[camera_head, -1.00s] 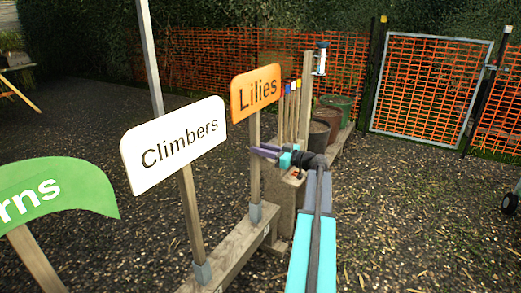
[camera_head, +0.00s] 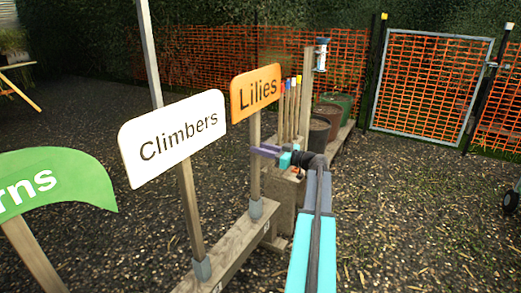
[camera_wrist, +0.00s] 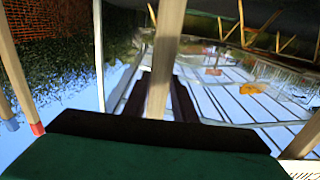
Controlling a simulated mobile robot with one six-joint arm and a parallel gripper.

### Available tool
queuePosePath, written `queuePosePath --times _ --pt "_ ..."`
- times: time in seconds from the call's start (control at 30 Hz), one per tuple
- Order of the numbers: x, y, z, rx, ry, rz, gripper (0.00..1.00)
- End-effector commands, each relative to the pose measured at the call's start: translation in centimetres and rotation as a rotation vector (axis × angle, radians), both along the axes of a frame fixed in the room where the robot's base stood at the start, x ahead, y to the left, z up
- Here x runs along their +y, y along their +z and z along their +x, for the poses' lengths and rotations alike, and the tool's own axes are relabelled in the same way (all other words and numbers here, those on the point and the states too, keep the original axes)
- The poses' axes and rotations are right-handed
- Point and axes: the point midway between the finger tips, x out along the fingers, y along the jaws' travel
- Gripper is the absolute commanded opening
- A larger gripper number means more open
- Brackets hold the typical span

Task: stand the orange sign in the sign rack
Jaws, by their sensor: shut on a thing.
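The orange sign (camera_head: 255,92) reads "Lilies" and stands upright on a wooden post in the head view. My gripper (camera_head: 265,151) is shut on this post below the board. The post (camera_wrist: 164,62) also shows between the dark jaws (camera_wrist: 157,98) in the wrist view. The sign rack (camera_head: 236,247) is a low wooden beam with grey sockets. The foot of the orange sign's post appears to be in the far grey socket (camera_head: 256,209); I cannot tell how deep it sits.
A white "Climbers" sign (camera_head: 174,137) stands in the nearer socket, and a green sign (camera_head: 55,185) is at the left. Several coloured-tipped stakes (camera_head: 290,105) and pots (camera_head: 334,105) stand behind my gripper. Gravel to the right (camera_head: 420,200) is clear.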

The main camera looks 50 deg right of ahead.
Motion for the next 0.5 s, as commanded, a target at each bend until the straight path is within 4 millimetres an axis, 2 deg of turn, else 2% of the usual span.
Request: queuePosePath --times 0.5 --pt "-0.01 -0.37 -0.02 -0.003 0.000 0.001 0.00"
